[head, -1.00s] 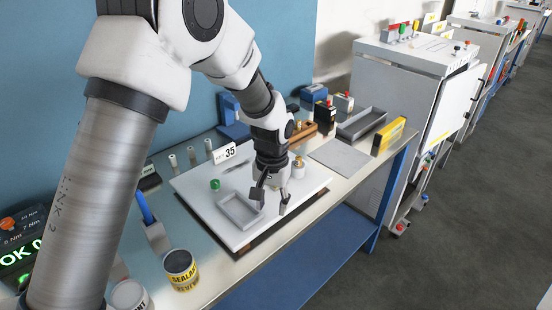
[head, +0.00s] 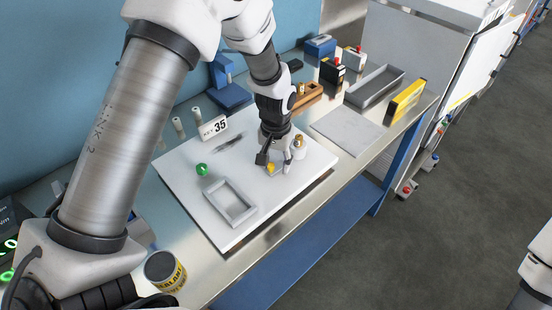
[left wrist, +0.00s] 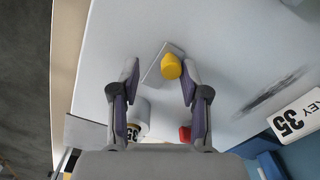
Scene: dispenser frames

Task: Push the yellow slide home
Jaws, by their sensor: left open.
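The yellow slide (head: 270,168) shows as a small yellow block on the white board in the head view. In the left wrist view the yellow block (left wrist: 170,66) sits on or against a small grey plate (left wrist: 153,74). My left gripper (head: 276,163) is open and points down over it, its fingers (left wrist: 160,76) to either side of the yellow block. The block looks nearer the finger on the right in the wrist view. I cannot tell whether either finger touches it. The right gripper is not in view.
A grey open tray (head: 245,215) and a green knob (head: 201,169) are on the white board (head: 180,176). A pale cylinder (head: 299,148) stands close beside the gripper. A card marked 35 (head: 213,127) is behind. A sealant can (head: 165,272) stands at the near left.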

